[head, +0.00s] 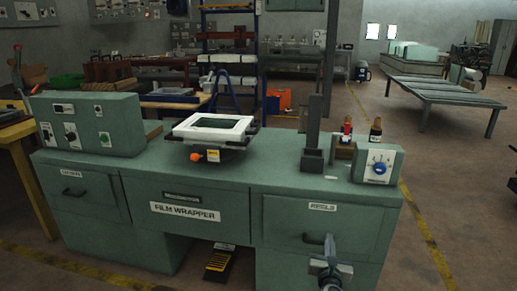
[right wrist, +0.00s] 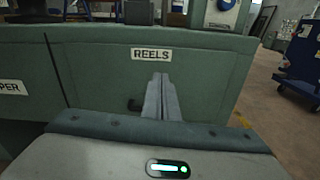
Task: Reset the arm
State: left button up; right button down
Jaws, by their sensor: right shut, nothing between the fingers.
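My right gripper (head: 329,241) is at the bottom of the head view, in front of the bench drawer labelled REELS (head: 322,222). Its two fingers are together and empty. In the right wrist view the closed fingers (right wrist: 161,82) point at the same drawer front (right wrist: 215,75), just below its REELS label. The drawer looks shut, and its dark handle is partly hidden behind the fingers. I cannot tell whether the fingers touch it. My left gripper is not in view.
The green film wrapper bench (head: 240,176) carries a white frame device (head: 214,129), a control box (head: 90,125) and a dial box (head: 379,165). Open floor (head: 470,180) lies to the right.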

jog(key=s+a+f+m+g+y, duration=0.1)
jog(key=s+f+m+g, duration=0.1)
jog(key=s+f+m, duration=0.5)
jog(key=s+a+f+m+g, duration=0.15)
jog(key=s+m, duration=0.25)
jog(key=s, duration=0.5)
jog(key=s+a+f+m+g+y, duration=0.1)
jog(key=s+f+m+g, duration=0.2)
jog(key=s+f+m, duration=0.4)
jog(key=s+a+r+m+g+y, duration=0.1)
jog(key=s+a+m+g+y, duration=0.3)
jog(key=s, duration=0.9)
jog(key=s+a+m+g+y, duration=0.1)
jog(key=s+a+m, duration=0.55)
jog(key=s, duration=0.65)
pick_arm(q)
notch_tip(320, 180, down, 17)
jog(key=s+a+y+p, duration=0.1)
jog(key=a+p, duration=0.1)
jog(key=p, duration=1.2)
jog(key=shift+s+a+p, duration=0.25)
jog(key=shift+p, duration=0.1)
pick_arm(e)
jog(key=s+d+f, duration=0.1)
jog(key=f, duration=0.7)
jog(key=d+f, duration=0.2)
jog(key=f, duration=0.6)
jog(key=shift+s+d+f+m+h, duration=0.25)
jog(key=shift+s+f+m+h, duration=0.05)
jog(key=shift+s+f+m, duration=0.1)
